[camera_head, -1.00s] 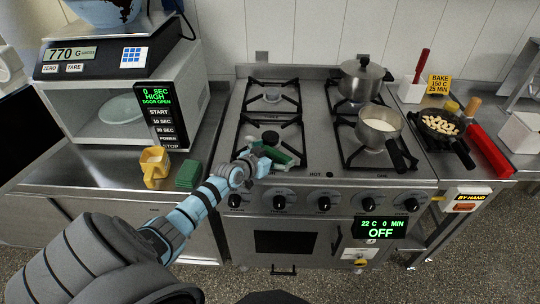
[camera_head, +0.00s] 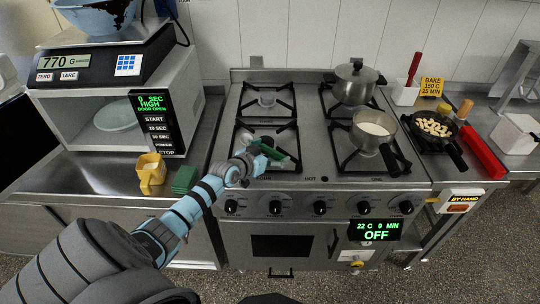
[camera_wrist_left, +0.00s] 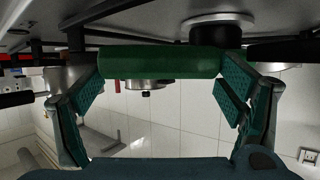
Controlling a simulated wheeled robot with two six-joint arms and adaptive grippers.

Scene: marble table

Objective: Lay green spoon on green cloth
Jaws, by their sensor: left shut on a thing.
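The green spoon (camera_head: 266,149) is at the front left burner of the stove; its bowl is hard to make out. In the left wrist view the spoon's thick green handle (camera_wrist_left: 160,62) spans crosswise between the two finger pads of the gripper (camera_wrist_left: 162,90). Whether the spoon still touches the burner grate cannot be told. The green cloth (camera_head: 184,179), a small folded block, lies on the steel counter left of the stove, apart from the gripper. My right gripper is not in view.
A yellow mug (camera_head: 151,172) stands just left of the cloth, with the open microwave (camera_head: 72,120) behind. A saucepan of white liquid (camera_head: 373,133) and a lidded pot (camera_head: 355,84) stand on the right burners. A pan (camera_head: 432,127) sits farther right.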

